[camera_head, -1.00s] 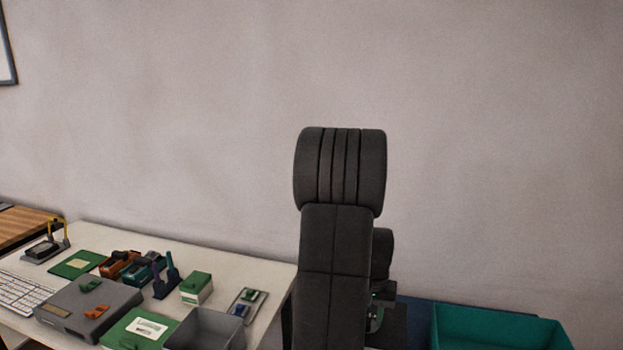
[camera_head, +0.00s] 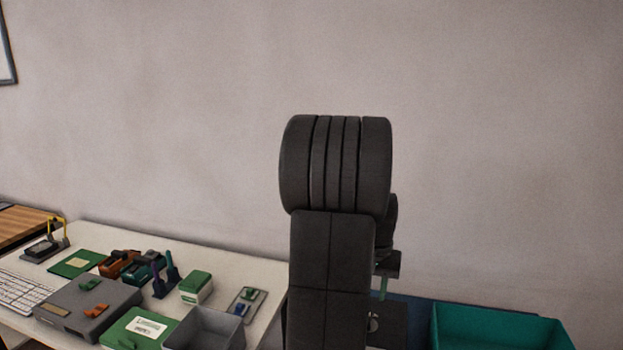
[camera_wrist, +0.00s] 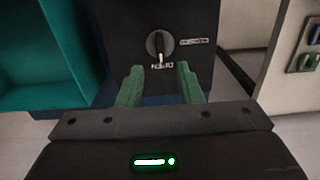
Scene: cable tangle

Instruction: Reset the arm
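My gripper (camera_wrist: 160,80) shows in the wrist view with its two green fingers apart and nothing between them. Beyond the fingertips is a dark box (camera_wrist: 190,75) with a rotary knob (camera_wrist: 159,46) and small white labels on its face. I cannot tell how far the fingertips are from that face. In the head view my dark arm stands upright in the middle and hides most of the gripper. One green finger (camera_head: 383,287) shows at its right side, pointing down above the dark box (camera_head: 392,325).
A teal bin (camera_head: 500,326) stands at the right, and in the wrist view (camera_wrist: 45,60) at the left. A white table (camera_head: 235,268) at the left holds a grey box (camera_head: 88,306), an open grey bin (camera_head: 205,330), a keyboard (camera_head: 24,293) and several small parts.

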